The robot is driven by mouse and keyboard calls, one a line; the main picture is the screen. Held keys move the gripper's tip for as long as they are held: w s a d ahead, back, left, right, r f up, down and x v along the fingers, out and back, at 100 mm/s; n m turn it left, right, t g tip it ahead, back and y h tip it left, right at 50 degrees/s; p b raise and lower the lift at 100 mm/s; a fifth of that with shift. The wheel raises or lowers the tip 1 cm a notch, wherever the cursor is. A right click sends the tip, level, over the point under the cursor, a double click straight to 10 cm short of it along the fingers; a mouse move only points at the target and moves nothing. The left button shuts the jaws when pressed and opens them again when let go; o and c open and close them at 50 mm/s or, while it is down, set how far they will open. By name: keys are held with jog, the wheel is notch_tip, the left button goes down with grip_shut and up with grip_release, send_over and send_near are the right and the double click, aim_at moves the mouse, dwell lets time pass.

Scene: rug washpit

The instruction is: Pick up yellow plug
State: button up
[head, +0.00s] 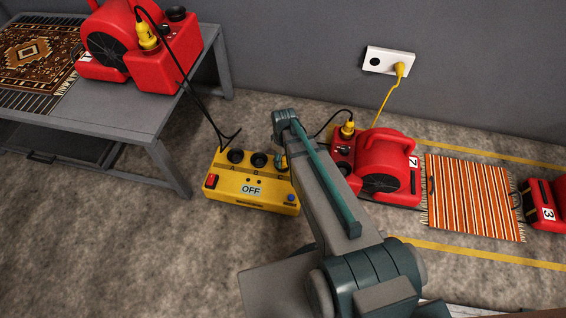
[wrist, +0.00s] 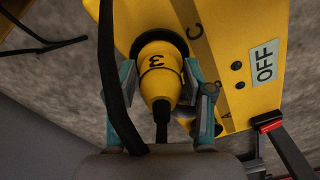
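A yellow plug (wrist: 160,85) marked with a dark 3 sits at the socket beside the letter C on the yellow power box (wrist: 228,32). In the wrist view the teal fingers of my gripper (wrist: 160,78) stand on either side of this plug, very near its sides. I cannot tell whether they press on it. Other yellow plugs are on the table blower (head: 148,37), on the floor blower (head: 348,130) and in the wall outlet (head: 399,70).
A black cable (wrist: 108,80) runs past my left finger in the wrist view. A grey table (head: 140,110) with a red blower (head: 165,60) and rug stands at left. A red blower (head: 390,172) marked 7 and a striped rug (head: 470,195) lie to the right.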

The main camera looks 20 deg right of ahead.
jog(key=c, duration=0.8)
grip_shut()
jog(key=shift+r, duration=0.1)
